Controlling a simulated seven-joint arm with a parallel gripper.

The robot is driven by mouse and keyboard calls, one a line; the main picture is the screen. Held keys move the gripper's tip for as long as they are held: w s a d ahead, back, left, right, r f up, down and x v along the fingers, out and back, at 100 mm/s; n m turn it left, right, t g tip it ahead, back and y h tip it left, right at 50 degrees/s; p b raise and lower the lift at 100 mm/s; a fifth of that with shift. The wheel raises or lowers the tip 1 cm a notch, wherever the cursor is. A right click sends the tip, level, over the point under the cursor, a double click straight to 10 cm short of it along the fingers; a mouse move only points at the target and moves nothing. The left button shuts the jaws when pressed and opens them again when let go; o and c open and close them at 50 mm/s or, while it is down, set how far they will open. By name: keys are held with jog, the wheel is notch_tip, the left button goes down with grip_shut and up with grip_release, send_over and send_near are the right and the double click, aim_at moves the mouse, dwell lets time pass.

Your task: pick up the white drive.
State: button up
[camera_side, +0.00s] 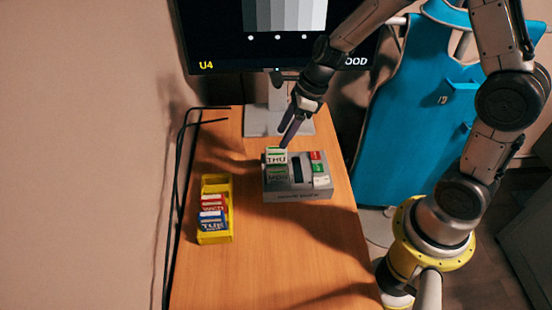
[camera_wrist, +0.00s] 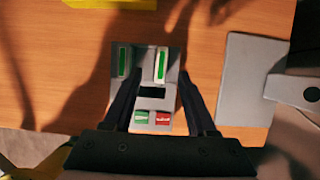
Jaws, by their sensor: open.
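The white drive (camera_side: 276,156), marked THU with a green stripe, stands upright in a grey dock (camera_side: 298,197). In the wrist view the white drive (camera_wrist: 161,65) shows its green-striped top between my fingers, above and right of a dark slot. My gripper (camera_side: 284,140) is open and points down just above the drive in the side view. In the wrist view my gripper (camera_wrist: 160,75) has one finger on each side of it; I cannot tell whether they touch it.
A yellow tray (camera_side: 216,238) with red and blue drives stands to the left. A monitor (camera_side: 225,40) on a grey foot stands behind. The table front (camera_side: 265,260) is clear.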

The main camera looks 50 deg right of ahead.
aim_at(276, 154)
jog(key=x, duration=0.3)
jog(key=shift+s+d+x, duration=0.1)
jog(key=shift+d+x, duration=0.1)
jog(key=shift+x, duration=1.1)
jog(key=shift+s+d+x, duration=0.1)
jog(key=shift+d+x, duration=0.1)
jog(key=shift+x, duration=1.15)
jog(key=shift+f, duration=0.15)
grip_shut()
